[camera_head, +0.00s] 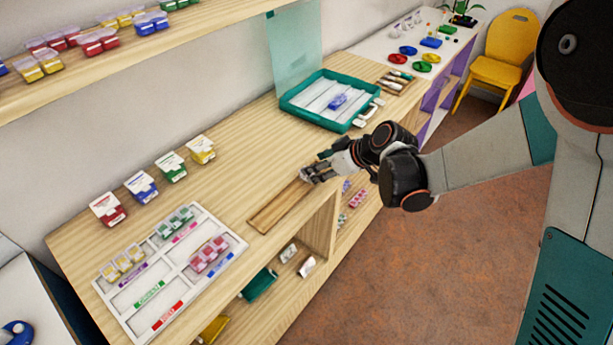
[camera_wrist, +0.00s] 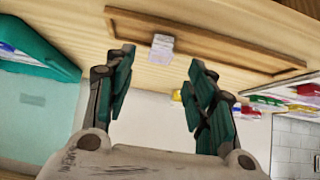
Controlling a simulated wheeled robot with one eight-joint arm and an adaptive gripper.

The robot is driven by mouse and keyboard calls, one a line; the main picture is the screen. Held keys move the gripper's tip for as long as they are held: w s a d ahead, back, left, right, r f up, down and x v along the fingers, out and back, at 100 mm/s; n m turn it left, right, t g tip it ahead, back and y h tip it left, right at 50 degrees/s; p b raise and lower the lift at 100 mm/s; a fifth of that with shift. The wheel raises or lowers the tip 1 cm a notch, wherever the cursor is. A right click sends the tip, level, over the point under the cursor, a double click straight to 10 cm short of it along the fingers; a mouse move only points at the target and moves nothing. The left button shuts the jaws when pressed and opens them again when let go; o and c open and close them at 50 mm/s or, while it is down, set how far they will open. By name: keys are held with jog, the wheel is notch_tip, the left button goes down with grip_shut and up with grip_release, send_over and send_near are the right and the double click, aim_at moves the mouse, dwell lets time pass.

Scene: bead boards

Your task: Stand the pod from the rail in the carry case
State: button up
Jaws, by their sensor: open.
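The carry case (camera_head: 291,108) is an open teal case with a raised clear lid (camera_head: 297,45). White lanes line its floor, and a blue pod (camera_head: 338,101) lies in it. Its teal edge (camera_wrist: 42,48) shows at the left of the wrist view. The wooden rail (camera_head: 272,213) lies along the bench's front edge. A small pale pod (camera_wrist: 162,46) is at the rail (camera_wrist: 215,41) in the wrist view. My gripper (camera_wrist: 160,62) is open, its fingertips either side of the pod in that view; contact is unclear. In the head view my gripper (camera_head: 312,172) is at the rail's far end and hides the pod.
A white sorting board (camera_head: 175,262) with grouped pods lies at the front left. Several coloured boxes (camera_head: 173,167) stand along the wall side. A small wooden tray (camera_head: 394,82) lies beyond the case. The bench between the boxes and rail is clear.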

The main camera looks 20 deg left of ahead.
jog(key=b+x, duration=0.2)
jog(key=x, duration=0.3)
jog(key=shift+w+a+f, duration=0.15)
jog(key=shift+a+f, duration=0.05)
jog(key=shift+a, duration=0.05)
jog(key=shift+r, duration=0.1)
jog(key=c, duration=1)
